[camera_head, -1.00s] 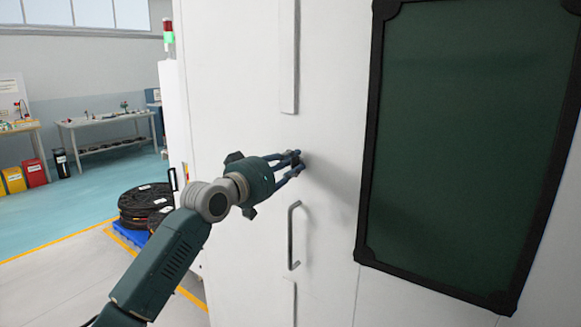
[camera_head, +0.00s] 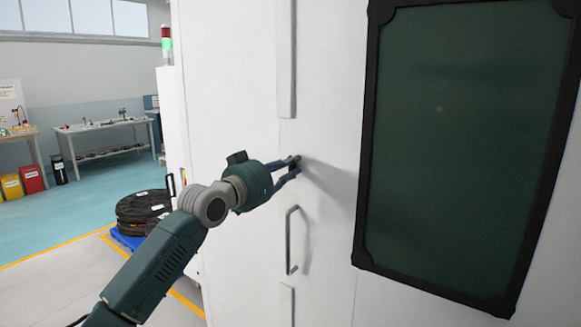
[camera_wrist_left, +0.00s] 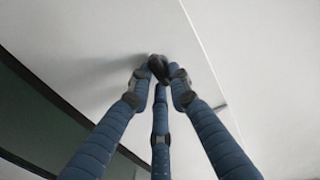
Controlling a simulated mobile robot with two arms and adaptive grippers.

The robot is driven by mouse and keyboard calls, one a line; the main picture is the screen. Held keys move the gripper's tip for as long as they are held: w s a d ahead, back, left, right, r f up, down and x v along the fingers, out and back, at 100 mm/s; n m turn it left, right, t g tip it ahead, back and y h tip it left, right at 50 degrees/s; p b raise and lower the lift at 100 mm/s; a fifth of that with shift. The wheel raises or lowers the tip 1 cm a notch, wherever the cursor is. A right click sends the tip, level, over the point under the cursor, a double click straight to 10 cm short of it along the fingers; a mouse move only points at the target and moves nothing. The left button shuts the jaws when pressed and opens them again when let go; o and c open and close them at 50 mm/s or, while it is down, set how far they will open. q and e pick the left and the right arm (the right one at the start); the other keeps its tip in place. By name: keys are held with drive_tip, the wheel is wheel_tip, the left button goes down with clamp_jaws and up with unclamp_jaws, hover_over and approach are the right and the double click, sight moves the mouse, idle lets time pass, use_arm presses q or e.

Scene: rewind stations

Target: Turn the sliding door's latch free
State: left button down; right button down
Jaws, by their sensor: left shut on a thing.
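The latch (camera_wrist_left: 158,66) is a small dark knob on the white door (camera_head: 330,60); in the head view my fingers mostly hide it. My left gripper (camera_head: 292,168) reaches in from the left and is shut on the latch. In the left wrist view its blue fingers (camera_wrist_left: 159,80) close around the knob from several sides. A thin seam runs down the white surface beside the latch in the wrist view. A grey bar handle (camera_head: 291,240) is on the door below the gripper. My right gripper is not in view.
A large dark window (camera_head: 465,140) with a black frame is right of the gripper. A long pale strip (camera_head: 287,60) runs above the latch. Black reels (camera_head: 143,210) on a blue pallet stand at left. A workbench (camera_head: 105,127) is farther back; floor between is open.

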use_arm(q)
drive_tip(key=shift+w+a+f, duration=0.1)
drive_tip(key=shift+a+f, duration=0.05)
drive_tip(key=shift+f, duration=0.75)
drive_tip(key=c, duration=1.7)
unclamp_jaws()
drive_tip(key=shift+c, duration=0.2)
drive_tip(key=shift+o, duration=0.8)
drive_tip(key=shift+w+a+r, duration=0.1)
drive_tip(key=shift+w+a, duration=0.1)
drive_tip(key=shift+r, duration=0.2)
drive_tip(key=shift+s+a+r, duration=0.1)
drive_tip(key=shift+s+a, duration=0.05)
drive_tip(key=shift+s, duration=0.35)
drive_tip(key=v, duration=1.1)
drive_tip(key=shift+a, duration=0.2)
drive_tip(key=shift+w, duration=0.1)
